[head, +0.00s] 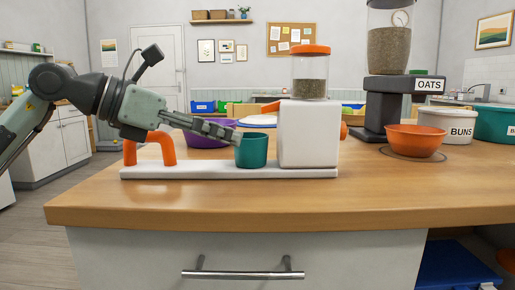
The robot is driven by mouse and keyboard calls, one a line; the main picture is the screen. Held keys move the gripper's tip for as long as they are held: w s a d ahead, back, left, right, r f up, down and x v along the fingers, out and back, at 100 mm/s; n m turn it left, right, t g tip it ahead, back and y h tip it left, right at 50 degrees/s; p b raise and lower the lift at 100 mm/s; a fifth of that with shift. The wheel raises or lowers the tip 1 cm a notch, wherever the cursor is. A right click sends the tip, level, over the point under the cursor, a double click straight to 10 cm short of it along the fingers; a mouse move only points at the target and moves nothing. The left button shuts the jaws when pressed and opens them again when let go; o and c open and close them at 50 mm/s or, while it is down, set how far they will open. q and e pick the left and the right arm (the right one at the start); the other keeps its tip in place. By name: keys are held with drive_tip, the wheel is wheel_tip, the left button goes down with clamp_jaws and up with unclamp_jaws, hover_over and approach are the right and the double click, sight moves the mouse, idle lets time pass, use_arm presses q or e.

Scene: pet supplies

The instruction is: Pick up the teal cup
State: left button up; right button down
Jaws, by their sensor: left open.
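The teal cup (252,152) stands upright on a low white base board (225,173), just left of a white dispenser body (308,135). My left gripper (229,131) reaches in from the left, low and nearly level, with its fingertips at the cup's upper left rim. It is open. I cannot tell whether the fingers touch the cup or reach around it. My right gripper is not in view.
A purple bowl (203,140) sits behind my left gripper. An orange bowl (415,140) stands right, before the OATS dispenser (388,103). The wooden counter's (250,204) front strip is clear.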

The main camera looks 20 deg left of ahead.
sight(246, 146)
use_arm(q)
drive_tip(key=shift+x, duration=0.8)
drive_tip(key=x, duration=0.4)
drive_tip(key=shift+d+f, duration=0.25)
drive_tip(key=shift+f, duration=0.1)
drive_tip(key=shift+w+d+f, duration=0.2)
drive_tip(key=shift+w+d, duration=0.1)
drive_tip(key=c, duration=1.4)
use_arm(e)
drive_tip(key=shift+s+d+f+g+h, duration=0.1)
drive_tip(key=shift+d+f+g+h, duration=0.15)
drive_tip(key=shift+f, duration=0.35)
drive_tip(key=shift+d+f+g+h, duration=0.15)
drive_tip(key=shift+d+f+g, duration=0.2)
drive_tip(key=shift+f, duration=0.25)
